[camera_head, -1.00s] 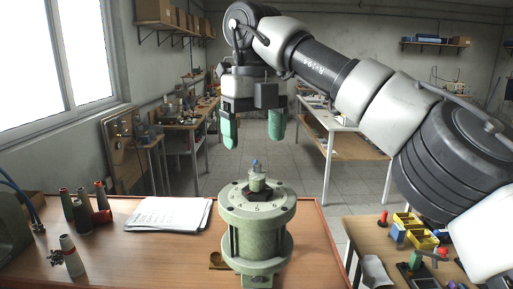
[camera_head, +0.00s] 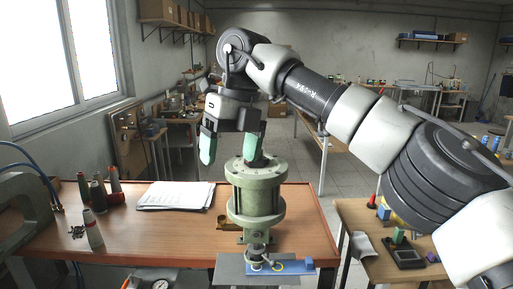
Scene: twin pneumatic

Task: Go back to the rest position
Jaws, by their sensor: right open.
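My right gripper (camera_head: 230,149) hangs with its two green fingertips pointing down, just above and behind the green cylindrical device (camera_head: 256,192) on the wooden table. Its fingers are spread apart with nothing between them. The right fingertip overlaps the top of the device in the picture; I cannot tell whether they touch. The device stands upright, with a fitting at its lower front above a blue plate (camera_head: 294,267). My left gripper does not show.
A grey curved frame (camera_head: 28,200) stands at the left edge. A second table (camera_head: 357,216) with small parts stands at right. Shelves and benches line the room.

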